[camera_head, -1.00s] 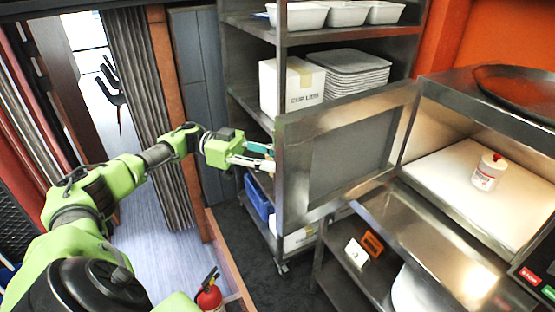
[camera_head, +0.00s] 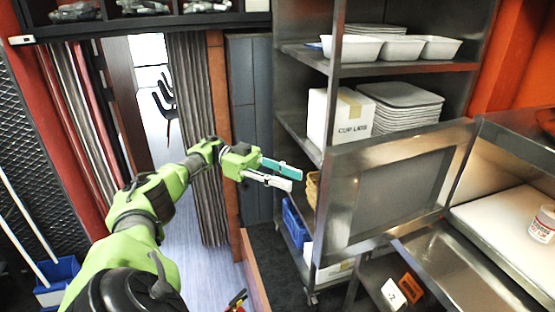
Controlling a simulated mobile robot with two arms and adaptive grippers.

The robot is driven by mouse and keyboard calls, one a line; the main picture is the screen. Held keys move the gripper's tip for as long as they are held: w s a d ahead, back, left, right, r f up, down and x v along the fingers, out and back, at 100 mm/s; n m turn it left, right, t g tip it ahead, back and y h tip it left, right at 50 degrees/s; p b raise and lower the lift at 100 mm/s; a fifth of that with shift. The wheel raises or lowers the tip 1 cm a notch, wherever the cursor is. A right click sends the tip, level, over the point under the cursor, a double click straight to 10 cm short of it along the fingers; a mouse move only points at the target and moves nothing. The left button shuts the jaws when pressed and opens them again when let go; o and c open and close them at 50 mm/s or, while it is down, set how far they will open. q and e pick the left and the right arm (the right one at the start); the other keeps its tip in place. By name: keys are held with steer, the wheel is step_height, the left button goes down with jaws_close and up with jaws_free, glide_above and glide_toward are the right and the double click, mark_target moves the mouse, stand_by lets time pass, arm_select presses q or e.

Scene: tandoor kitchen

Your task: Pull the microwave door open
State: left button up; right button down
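The microwave door (camera_head: 385,190) is a steel-framed panel with a grey window, and it stands wide open, swung out to the left of the microwave. The microwave's lit interior (camera_head: 505,225) shows at the right, cut off by the picture edge, with a white and red tub (camera_head: 542,224) inside. My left gripper (camera_head: 290,179) is to the left of the door's free edge, apart from it. Its two fingers are spread and nothing is between them. My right gripper is not in view.
A steel shelf rack (camera_head: 400,69) with white trays, stacked plates and a cup lids box (camera_head: 338,118) stands behind the door. A blue crate (camera_head: 296,222) sits low on it. A blue bucket (camera_head: 57,283) is at lower left. Open floor lies left of the rack.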

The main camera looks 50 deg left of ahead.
arm_select(q)
steer(key=shift+v, duration=1.4)
